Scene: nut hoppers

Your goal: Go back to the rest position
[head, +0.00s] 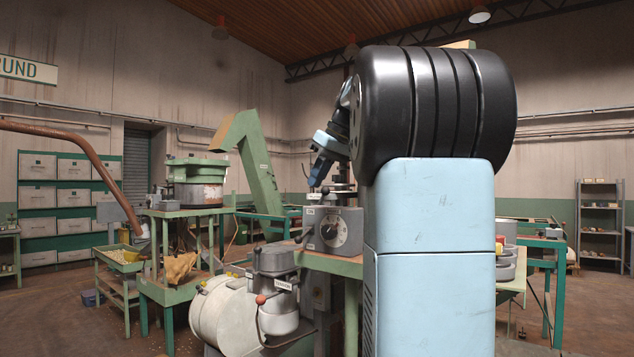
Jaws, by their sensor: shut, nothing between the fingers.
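My gripper (318,181) shows small just left of my large light-blue and black arm links, at the lower end of a dark-blue wrist. It points down and slightly left, with its fingers shut and nothing seen between them. In the picture it sits above the grey control box with a dial (338,230), over the green workbench area. I cannot tell its exact distance from the box. The upper part of the arm behind the wrist is partly hidden by my own black link.
A green bench (330,263) carries the control box. A grey motor-like unit (275,290) and a pale drum (222,315) stand in front. A bowl hopper (195,182) and green conveyor (258,165) stand behind left. Shelves (600,220) stand far right. Floor at lower left is open.

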